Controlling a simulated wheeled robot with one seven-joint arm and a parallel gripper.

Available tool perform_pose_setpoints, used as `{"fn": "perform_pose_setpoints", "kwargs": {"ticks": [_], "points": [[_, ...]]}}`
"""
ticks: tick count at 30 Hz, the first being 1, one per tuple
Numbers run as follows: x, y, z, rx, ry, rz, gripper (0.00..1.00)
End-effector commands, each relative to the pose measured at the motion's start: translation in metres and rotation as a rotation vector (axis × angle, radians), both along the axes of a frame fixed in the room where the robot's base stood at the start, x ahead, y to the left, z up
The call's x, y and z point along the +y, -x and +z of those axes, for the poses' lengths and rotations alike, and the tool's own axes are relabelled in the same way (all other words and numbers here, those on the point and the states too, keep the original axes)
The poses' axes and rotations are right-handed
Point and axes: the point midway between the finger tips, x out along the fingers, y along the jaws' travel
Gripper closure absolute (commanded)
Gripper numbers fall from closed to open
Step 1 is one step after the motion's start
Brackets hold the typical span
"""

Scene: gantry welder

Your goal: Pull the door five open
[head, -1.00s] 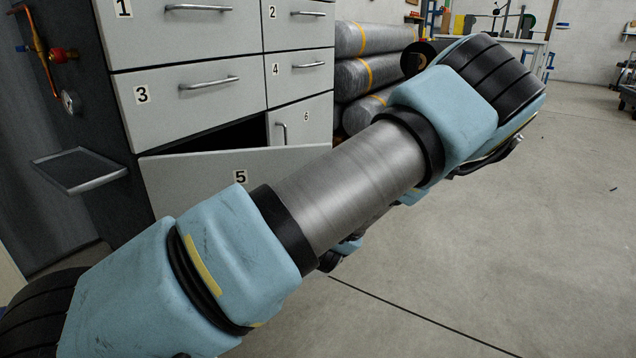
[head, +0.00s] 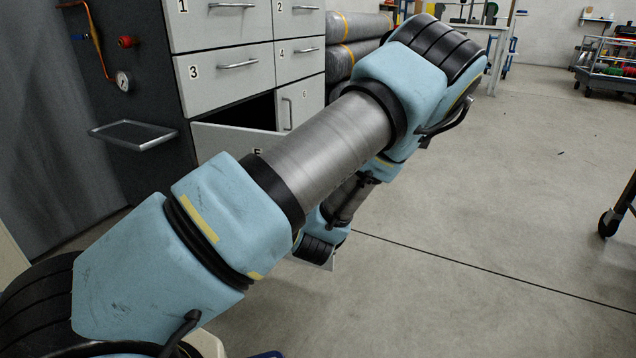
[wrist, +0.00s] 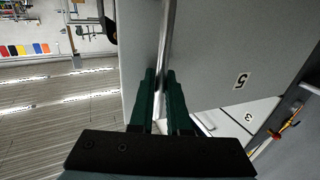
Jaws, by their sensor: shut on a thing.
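Door five (head: 222,138) is a light grey panel at the lower left of the cabinet. It stands partly open, swung outward, with a dark gap behind its top edge. My arm hides much of it in the head view. In the wrist view door five (wrist: 215,50) fills the middle, with its number label on the right. Its metal bar handle (wrist: 168,35) runs down between the green fingers of my gripper (wrist: 162,98). My gripper is shut on the handle. The head view does not show the fingers clearly.
Drawers three (head: 229,78) and four (head: 301,60) and door six (head: 303,100) are closed. A small metal-rimmed shelf (head: 132,134) juts out left of door five. Rolled material (head: 352,28) lies right of the cabinet. The floor (head: 480,200) at the right is mostly clear.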

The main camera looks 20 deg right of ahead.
Motion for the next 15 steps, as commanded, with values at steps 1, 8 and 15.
{"fn": "perform_pose_setpoints", "kwargs": {"ticks": [1,8,15], "points": [[-0.0018,0.0007,-0.0001,0.001,0.002,-0.005,1.00],[-0.0018,0.0008,-0.0003,0.001,0.002,-0.005,1.00],[-0.0018,0.0009,-0.0003,0.001,0.002,-0.005,0.80]]}}
